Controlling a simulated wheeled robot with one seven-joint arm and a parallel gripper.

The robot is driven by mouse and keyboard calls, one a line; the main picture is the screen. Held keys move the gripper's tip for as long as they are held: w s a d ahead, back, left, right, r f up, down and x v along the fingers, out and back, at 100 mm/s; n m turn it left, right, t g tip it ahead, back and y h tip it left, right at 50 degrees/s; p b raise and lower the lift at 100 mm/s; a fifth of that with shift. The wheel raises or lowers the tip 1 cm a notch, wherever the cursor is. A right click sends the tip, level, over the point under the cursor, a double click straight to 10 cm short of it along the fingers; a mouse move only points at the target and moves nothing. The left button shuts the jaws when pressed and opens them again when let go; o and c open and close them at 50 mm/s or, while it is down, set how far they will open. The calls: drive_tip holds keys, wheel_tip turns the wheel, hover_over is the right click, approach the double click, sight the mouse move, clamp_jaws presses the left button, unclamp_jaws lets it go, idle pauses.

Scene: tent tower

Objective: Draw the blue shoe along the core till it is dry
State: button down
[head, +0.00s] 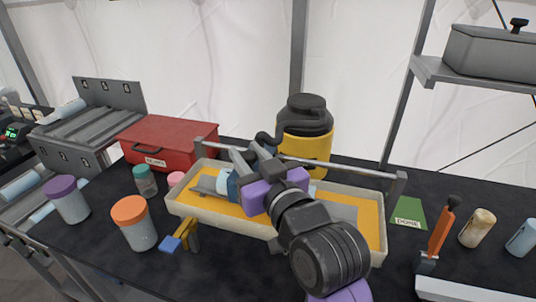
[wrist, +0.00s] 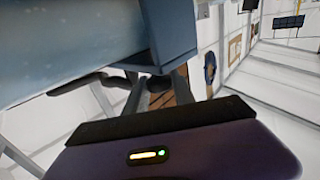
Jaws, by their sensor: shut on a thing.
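A pale blue-grey cylinder, the core (head: 221,183), lies low along the cream tray (head: 190,206) with a yellow floor. My gripper (head: 253,154) is over the tray's middle, with its purple body hiding part of the core. A blue band, seemingly the blue shoe (head: 233,187), sits around the core beside my fingers. The core (wrist: 70,50) also shows large in the wrist view, with a darker blue band (wrist: 174,30) at its end. My gripper (wrist: 165,88) is shut there, seemingly on the shoe; the exact contact is hidden.
A metal rail (head: 335,168) runs behind the tray, before a yellow canister (head: 305,150) with a black top. Jars with purple (head: 68,200) and orange (head: 134,222) lids stand left. A green "DONE" mat (head: 409,211) and orange-handled tool (head: 440,232) are right. A red box (head: 172,138) is behind.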

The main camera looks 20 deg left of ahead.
drive_tip(key=shift+a, duration=0.2)
drive_tip(key=c, duration=1.1)
unclamp_jaws()
drive_tip(key=shift+o, duration=0.2)
drive_tip(key=shift+b+v, duration=0.7)
drive_tip(key=shift+v, duration=3.2)
